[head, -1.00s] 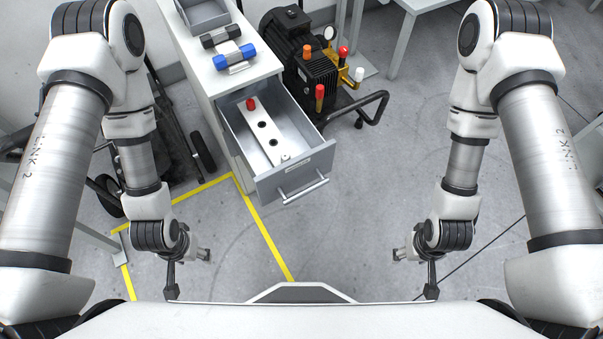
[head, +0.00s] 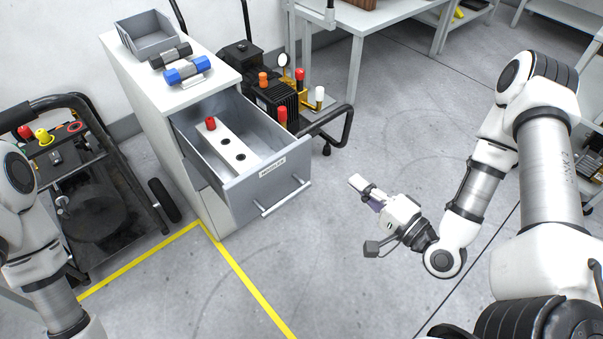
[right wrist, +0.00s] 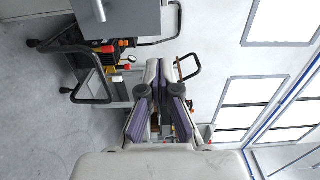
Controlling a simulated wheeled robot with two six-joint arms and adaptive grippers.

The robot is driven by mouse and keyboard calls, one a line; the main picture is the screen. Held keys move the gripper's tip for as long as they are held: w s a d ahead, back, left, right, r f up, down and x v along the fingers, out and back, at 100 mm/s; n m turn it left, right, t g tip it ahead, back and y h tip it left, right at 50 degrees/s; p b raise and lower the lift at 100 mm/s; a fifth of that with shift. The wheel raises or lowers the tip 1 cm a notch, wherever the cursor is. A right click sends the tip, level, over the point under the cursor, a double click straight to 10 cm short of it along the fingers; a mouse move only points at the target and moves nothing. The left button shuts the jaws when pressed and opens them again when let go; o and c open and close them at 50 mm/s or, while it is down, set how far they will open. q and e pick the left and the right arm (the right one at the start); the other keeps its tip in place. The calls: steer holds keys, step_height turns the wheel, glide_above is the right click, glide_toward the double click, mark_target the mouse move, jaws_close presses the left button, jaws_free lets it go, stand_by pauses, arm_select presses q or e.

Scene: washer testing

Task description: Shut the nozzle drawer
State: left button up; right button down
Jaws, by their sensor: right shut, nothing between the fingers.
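The nozzle drawer (head: 252,200) stands pulled out from the white cabinet (head: 212,213) in the head view. Its grey front has a label and a bar handle (head: 283,197). Inside lies a white holder strip (head: 229,150) with dark holes and a red nozzle (head: 210,123) at one end. My right gripper (head: 356,183) is shut and empty, to the right of the drawer front and apart from it. It also shows in the right wrist view (right wrist: 160,95), with the drawer's grey front corner near the top. My left arm shows at the left edge; its gripper is out of view.
A grey bin (head: 147,38) and a blue and a black cylinder (head: 187,70) sit on the cabinet top. A black pump (head: 270,95) with a bent handle stands behind the drawer. A black cart (head: 95,190) is at left. The floor before the drawer is clear.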

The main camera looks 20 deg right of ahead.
steer(key=b, duration=0.6)
glide_toward(305, 142)
steer(key=x, duration=0.7)
arm_select(q)
step_height(305, 142, down, 7)
arm_select(e)
steer(key=shift+w, duration=0.1)
arm_select(q)
steer(key=shift+r, duration=0.1)
arm_select(e)
steer(key=shift+w, duration=0.1)
